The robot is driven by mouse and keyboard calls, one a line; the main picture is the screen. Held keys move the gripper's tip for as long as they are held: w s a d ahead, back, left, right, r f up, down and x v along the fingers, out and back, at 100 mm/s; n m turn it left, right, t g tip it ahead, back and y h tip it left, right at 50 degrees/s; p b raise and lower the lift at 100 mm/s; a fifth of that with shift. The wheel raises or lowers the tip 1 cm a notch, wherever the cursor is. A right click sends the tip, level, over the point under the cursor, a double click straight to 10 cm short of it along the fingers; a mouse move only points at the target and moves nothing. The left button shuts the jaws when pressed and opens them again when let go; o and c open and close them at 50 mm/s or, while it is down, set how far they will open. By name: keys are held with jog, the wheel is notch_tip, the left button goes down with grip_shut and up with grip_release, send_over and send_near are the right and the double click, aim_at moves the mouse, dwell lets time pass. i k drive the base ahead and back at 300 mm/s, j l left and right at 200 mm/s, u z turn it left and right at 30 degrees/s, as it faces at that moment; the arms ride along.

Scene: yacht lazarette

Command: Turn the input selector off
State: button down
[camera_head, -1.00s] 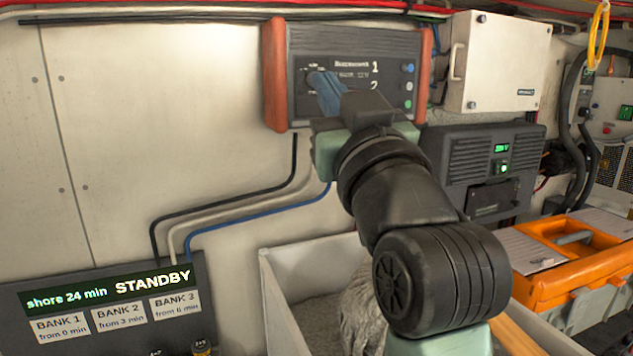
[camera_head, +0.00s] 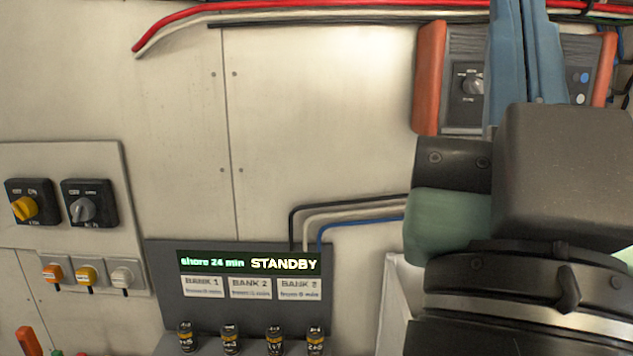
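Two rotary switches are on a pale wall panel at left. One has a yellow knob (camera_head: 25,208), the other a grey knob (camera_head: 83,209). Another small grey knob (camera_head: 474,84) is on the grey unit with orange-red ends at upper right. The lettering is too small to tell which is the input selector. My gripper (camera_head: 526,50) is large in front of that unit, its blue fingers pointing up, right of the unit's knob in the picture. The fingers look close together, with their tips at or beyond the top edge. I see nothing between them. They hide the unit's middle.
A dark display board (camera_head: 160,262) reading STANDBY is low in the middle, with several small black cylinders along its ledge. Small toggles (camera_head: 86,277) sit below the switches. Cables (camera_head: 350,207) run along the wall. The wall between switches and unit is clear.

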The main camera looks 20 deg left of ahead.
aim_at(82, 210)
jog(key=j+u, duration=0.1)
jog(key=j, duration=0.35)
jog(key=i+j, duration=0.15)
jog(key=j, duration=0.3)
jog(key=j+u, duration=0.15)
jog(key=j, duration=0.3)
jog(key=i, duration=0.05)
